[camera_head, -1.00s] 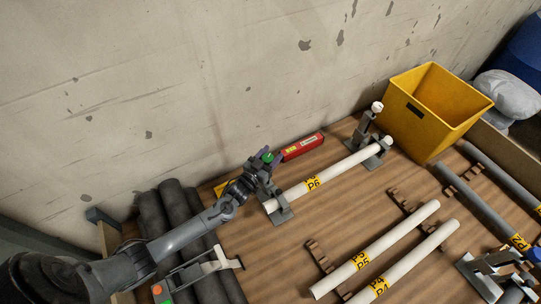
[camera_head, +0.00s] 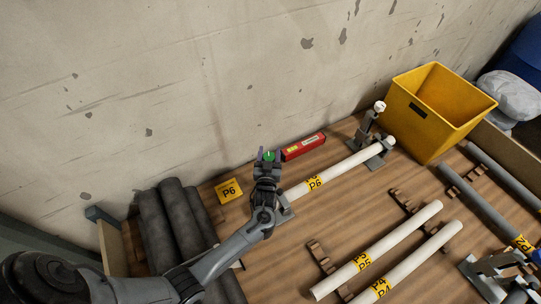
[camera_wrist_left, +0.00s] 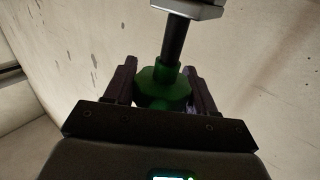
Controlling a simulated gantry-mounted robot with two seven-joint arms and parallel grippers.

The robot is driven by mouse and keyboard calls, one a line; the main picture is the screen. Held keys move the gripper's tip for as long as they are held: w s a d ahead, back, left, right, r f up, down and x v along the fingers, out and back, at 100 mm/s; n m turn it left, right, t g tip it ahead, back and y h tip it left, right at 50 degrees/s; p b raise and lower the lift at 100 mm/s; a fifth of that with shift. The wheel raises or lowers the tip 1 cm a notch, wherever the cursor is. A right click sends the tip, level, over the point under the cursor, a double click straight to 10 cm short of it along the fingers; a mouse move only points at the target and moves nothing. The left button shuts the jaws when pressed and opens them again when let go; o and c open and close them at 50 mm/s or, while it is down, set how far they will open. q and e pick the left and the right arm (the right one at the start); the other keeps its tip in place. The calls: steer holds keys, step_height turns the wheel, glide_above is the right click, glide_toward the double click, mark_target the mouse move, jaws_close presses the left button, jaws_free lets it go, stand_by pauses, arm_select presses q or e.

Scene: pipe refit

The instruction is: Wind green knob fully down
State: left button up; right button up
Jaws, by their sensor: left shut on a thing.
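The green knob (camera_head: 268,158) sits on top of the clamp at the left end of the white pipe marked P6 (camera_head: 345,166). My left gripper (camera_head: 267,162) is shut on the knob. In the left wrist view, the green knob (camera_wrist_left: 162,88) lies between the two dark fingers of the left gripper (camera_wrist_left: 160,72), with a dark threaded rod (camera_wrist_left: 174,42) running from it into a grey block (camera_wrist_left: 190,8). My left arm hides most of this clamp in the head view. My right gripper is not in view.
A second clamp with a white knob (camera_head: 379,106) holds the pipe's far end near a yellow bin (camera_head: 432,120). A red tool (camera_head: 303,146) lies behind the pipe by the wall. Several dark pipes (camera_head: 172,215) lie at left, near a yellow P6 label (camera_head: 229,191).

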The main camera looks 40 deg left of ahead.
arm_select(q)
steer(key=n+g+y+b, duration=0.2)
steer(key=y, duration=0.1)
steer(key=shift+a+f, duration=0.1)
steer(key=shift+f, duration=0.05)
steer(key=shift+s+n+g+y, duration=0.1)
steer(key=shift+n+g+y, duration=0.2)
steer(key=shift+n+g, duration=0.25)
steer(key=shift+a, duration=0.1)
steer(key=o, duration=0.9)
steer(key=shift+o, duration=0.2)
steer(key=shift+r, duration=0.2)
